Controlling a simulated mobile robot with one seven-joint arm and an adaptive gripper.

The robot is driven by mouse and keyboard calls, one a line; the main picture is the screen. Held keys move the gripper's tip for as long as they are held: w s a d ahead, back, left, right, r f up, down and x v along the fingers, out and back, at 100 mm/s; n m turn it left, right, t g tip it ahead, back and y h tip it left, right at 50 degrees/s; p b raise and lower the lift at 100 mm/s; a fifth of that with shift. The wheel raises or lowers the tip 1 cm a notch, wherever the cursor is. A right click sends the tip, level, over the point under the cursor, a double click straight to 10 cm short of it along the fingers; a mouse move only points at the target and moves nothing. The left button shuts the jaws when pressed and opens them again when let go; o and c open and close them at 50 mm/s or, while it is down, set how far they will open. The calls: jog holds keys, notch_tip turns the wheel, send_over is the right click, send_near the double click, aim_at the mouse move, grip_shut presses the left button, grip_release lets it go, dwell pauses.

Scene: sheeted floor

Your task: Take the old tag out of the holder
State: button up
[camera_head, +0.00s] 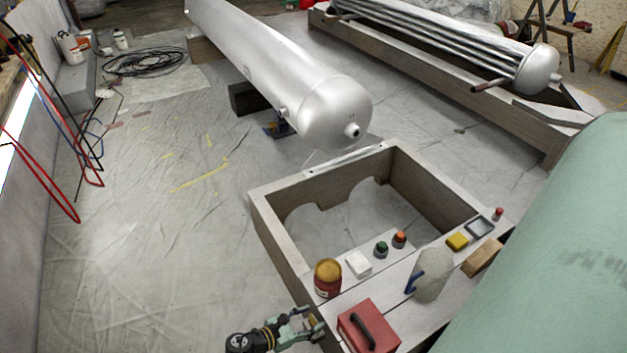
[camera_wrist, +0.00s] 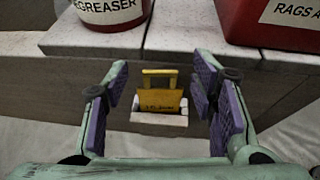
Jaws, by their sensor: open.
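A yellow tag (camera_wrist: 162,99) stands upright in a small pale holder (camera_wrist: 158,119) on the side of the wooden frame in the wrist view. Its top has a loop-like part with a dark middle, and its lower face carries small dark lettering too small to read. The tag's bottom is hidden in the holder. My gripper (camera_wrist: 162,84) is open, with its purple-padded fingers apart to the left and right of the tag, and nothing is held. In the head view my gripper (camera_head: 317,322) is at the frame's near left side; the tag and holder cannot be made out there.
The jar and box are just above the holder. Open sheeted floor (camera_head: 150,250) lies left.

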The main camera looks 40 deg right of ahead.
jog(key=shift+d+f, duration=0.15)
jog(key=shift+d, duration=0.1)
jog(key=shift+c, duration=0.2)
jog(key=c, duration=0.8)
jog(key=shift+r, duration=0.2)
